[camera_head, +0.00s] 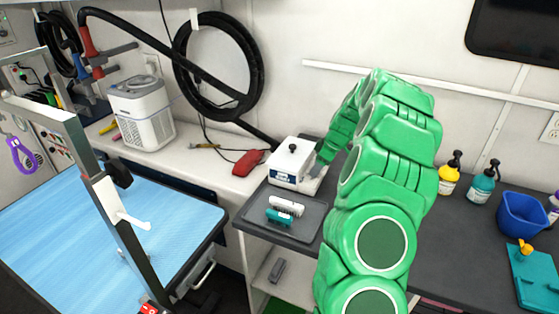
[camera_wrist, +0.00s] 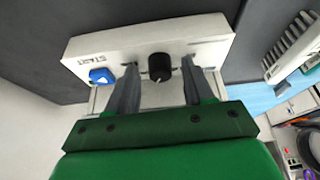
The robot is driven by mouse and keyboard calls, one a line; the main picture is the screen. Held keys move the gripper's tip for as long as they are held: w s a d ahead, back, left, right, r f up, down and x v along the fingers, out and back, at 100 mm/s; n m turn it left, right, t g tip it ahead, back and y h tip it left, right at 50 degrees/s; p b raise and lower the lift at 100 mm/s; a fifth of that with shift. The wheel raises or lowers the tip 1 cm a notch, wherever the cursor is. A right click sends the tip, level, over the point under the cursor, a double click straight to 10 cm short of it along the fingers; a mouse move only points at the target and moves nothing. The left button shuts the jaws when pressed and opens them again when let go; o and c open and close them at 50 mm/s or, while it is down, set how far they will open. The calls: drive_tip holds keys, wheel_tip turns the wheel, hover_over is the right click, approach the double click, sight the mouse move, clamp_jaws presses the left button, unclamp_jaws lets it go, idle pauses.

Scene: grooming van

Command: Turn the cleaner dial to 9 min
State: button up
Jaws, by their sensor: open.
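The cleaner (camera_head: 287,166) is a white box with a black lid knob, standing on the dark counter in the head view. In the wrist view its white panel (camera_wrist: 205,38) fills the upper middle. It carries a round black dial (camera_wrist: 160,68), a blue button (camera_wrist: 102,76) and the word START. My gripper (camera_wrist: 159,66) is open, with one grey finger on each side of the dial and a gap to it on both sides. The minute marks are too small to read. In the head view my gripper (camera_head: 317,168) is at the cleaner's right side, and the dial cannot be made out.
A grey tray (camera_head: 258,230) with a white brush (camera_head: 287,206) and a teal brush (camera_head: 279,218) lies in front of the cleaner. A red clipper (camera_head: 248,163) is to its left. Bottles (camera_head: 481,184) and a blue bin (camera_head: 522,216) stand at the right.

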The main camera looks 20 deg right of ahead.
drive_tip(key=n+g, duration=0.1)
drive_tip(key=n, duration=0.2)
drive_tip(key=shift+f+n+y, duration=0.1)
drive_tip(key=shift+n+y, duration=0.2)
drive_tip(key=shift+n, duration=0.1)
drive_tip(key=v, duration=0.8)
drive_tip(key=s+a+r+m, duration=0.1)
drive_tip(key=s+a+r, duration=0.2)
drive_tip(key=a, duration=0.4)
drive_tip(key=s+a+r+m+g, duration=0.1)
drive_tip(key=s+a+r, duration=0.3)
drive_tip(key=s+a, duration=0.2)
drive_tip(key=s+a+r+m+g, duration=0.1)
drive_tip(key=s+a+r, duration=0.3)
drive_tip(key=a, duration=0.6)
drive_tip(key=shift+s+m, duration=0.5)
drive_tip(key=shift+s, duration=0.15)
